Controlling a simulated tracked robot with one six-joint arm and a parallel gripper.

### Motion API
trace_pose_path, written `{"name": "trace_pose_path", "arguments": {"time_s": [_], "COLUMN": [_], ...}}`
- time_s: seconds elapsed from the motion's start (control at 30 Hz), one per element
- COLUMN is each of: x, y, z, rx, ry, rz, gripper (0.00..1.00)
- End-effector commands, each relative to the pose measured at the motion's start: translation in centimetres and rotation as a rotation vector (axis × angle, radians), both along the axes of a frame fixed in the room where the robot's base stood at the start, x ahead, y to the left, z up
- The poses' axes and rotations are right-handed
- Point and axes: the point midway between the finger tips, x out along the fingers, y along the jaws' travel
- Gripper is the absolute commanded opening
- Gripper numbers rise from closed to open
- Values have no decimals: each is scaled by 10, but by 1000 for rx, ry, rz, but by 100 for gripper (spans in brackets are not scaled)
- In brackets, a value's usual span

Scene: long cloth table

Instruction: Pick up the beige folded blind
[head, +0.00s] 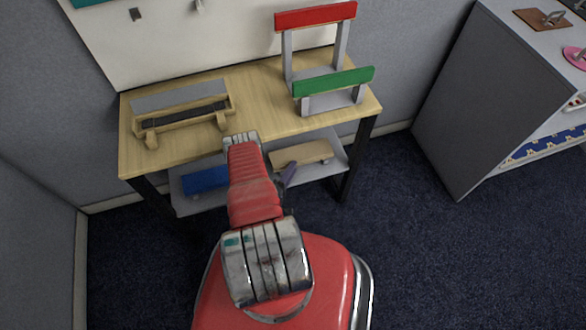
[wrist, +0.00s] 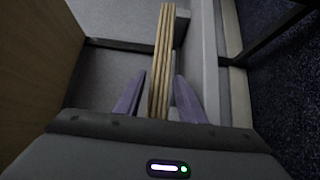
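The beige folded blind (head: 303,152) lies on the grey lower shelf under the wooden desk in the head view. In the wrist view, the beige layered blind (wrist: 164,45) runs upward from between my two purple-grey fingers. My gripper (wrist: 160,76) has its fingers apart, one on each side of the blind. A narrow gap shows at the left finger; the right finger is very close, and I cannot tell if it touches. In the head view, a purple finger of my gripper (head: 288,175) shows at the shelf's front; my arm hides the rest.
A blue folded item (head: 205,179) lies on the same shelf (head: 338,170), to the left. The desktop (head: 262,88) is close above. It carries a wooden rack (head: 186,122) and red and green barrier-like stands (head: 334,82). A grey cabinet (head: 480,110) stands right; carpet between is clear.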

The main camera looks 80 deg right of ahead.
Motion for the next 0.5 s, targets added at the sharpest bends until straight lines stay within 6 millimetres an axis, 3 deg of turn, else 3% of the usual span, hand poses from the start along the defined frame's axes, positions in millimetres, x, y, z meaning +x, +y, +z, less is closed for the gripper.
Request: {"name": "trace_pose_path", "arguments": {"time_s": [0.5], "x": [1], "y": [0], "z": [0], "rx": [0], "ry": [0], "rz": [1], "gripper": [22]}}
